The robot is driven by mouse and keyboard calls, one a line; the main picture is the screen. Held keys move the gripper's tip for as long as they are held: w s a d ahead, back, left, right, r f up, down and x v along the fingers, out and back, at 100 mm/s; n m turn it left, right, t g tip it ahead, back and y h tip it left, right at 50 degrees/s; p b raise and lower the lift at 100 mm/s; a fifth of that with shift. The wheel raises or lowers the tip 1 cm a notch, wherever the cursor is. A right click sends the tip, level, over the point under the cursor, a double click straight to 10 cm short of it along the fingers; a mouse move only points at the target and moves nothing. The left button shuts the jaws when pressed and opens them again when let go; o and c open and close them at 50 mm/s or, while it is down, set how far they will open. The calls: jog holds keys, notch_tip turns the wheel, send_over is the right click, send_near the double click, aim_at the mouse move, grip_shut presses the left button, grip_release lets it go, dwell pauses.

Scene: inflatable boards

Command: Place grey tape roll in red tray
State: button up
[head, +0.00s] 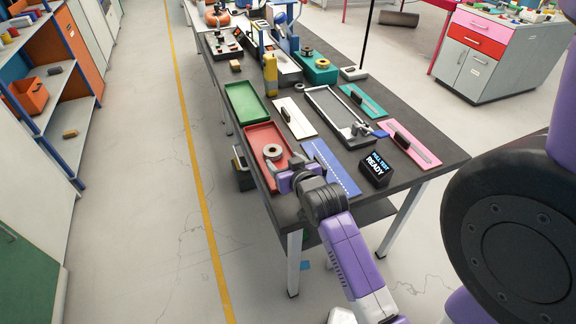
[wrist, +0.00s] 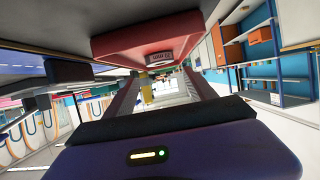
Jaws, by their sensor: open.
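The red tray (head: 257,133) lies near the left edge of the dark workbench in the head view. The grey tape roll (head: 273,152) lies flat inside the tray, toward its near end. My gripper (head: 283,178) is open at the near end of the tray, just in front of the roll and apart from it. In the wrist view the open fingers (wrist: 162,84) have nothing between them, and the red tray's outer wall (wrist: 150,40) with a white label shows close by. The roll does not show in that view.
A green tray (head: 246,102) lies behind the red one. A blue board (head: 333,168), a white board (head: 294,117) and a pink board (head: 410,149) lie to the right. A black display reading READY (head: 375,170) stands near the front edge. Floor (head: 150,200) to the left is clear.

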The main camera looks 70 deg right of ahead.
jog(key=v, duration=0.3)
jog(key=shift+a+r, duration=0.1)
jog(key=shift+n+t+y, duration=0.8)
jog(key=shift+n, duration=0.1)
jog(key=a, duration=0.3)
jog(key=a+f, duration=0.1)
jog(key=a, duration=0.2)
jog(key=a+f, duration=0.1)
jog(key=a, duration=0.2)
jog(key=shift+w+a, duration=0.1)
jog(key=shift+a, duration=0.1)
jog(key=s+a+n+t+y, duration=0.2)
jog(key=s+a+n+y, duration=0.15)
jog(key=a, duration=0.95)
jog(key=s+a+r+n+t+y, duration=0.2)
jog(key=s+a+r+n+y, duration=0.2)
jog(key=s+a+r, duration=0.3)
jog(key=s+a+y, duration=0.1)
jog(key=s+a, duration=0.2)
jog(key=a, duration=0.1)
jog(key=shift+s+a, duration=0.35)
jog(key=shift+n, duration=0.25)
